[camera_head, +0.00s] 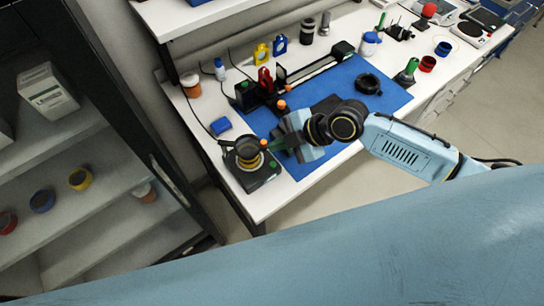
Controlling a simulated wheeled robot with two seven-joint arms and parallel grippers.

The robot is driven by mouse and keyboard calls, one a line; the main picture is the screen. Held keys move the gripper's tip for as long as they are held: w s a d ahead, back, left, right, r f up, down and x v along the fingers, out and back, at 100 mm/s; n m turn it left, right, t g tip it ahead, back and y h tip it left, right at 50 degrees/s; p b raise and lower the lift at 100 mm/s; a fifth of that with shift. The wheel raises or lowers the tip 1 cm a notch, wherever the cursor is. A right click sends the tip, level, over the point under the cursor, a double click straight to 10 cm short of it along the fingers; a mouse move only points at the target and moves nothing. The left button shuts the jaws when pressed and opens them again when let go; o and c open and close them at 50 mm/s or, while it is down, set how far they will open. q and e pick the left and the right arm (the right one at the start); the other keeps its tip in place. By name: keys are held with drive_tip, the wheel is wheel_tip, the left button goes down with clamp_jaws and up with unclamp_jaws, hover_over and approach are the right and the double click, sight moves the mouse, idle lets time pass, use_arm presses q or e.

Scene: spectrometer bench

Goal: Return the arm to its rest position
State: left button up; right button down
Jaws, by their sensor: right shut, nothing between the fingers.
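My right arm (405,148), light blue with black joints, comes in from the right and reaches over the blue mat (340,82) on the white bench. My right gripper (275,145) is at the mat's left front part, just right of a black device with a round top (250,160). Its fingers are shut with nothing held. From this angle I cannot tell whether the fingertips touch the device. My left gripper is not in view.
A black rail instrument (318,68) with a red clamp (265,80) stands behind the gripper. A black ring (368,83) lies on the mat. A blue box (221,125) sits at the left bench edge.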

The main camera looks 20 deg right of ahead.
drive_tip(key=s+a+m+h, duration=0.2)
drive_tip(key=s+a+m, duration=0.1)
drive_tip(key=s+m, duration=0.4)
drive_tip(key=s+d+m+h, duration=0.6)
drive_tip(key=s+d+m, duration=0.6)
wheel_tip(320, 180, down, 32)
drive_tip(key=s+g+b, duration=0.1)
drive_tip(key=g+b, duration=0.1)
drive_tip(key=b, duration=0.7)
drive_tip(key=s+d+f+b, duration=0.1)
drive_tip(key=s+f+b, duration=0.2)
drive_tip(key=s+f, duration=0.5)
drive_tip(key=s+d+f+g+b, duration=0.1)
drive_tip(key=s+f+b, duration=0.3)
drive_tip(key=s+f, duration=0.4)
wheel_tip(320, 180, down, 7)
drive_tip(key=shift+d+f, duration=0.1)
drive_tip(key=shift+d, duration=0.35)
drive_tip(key=shift+s, duration=0.1)
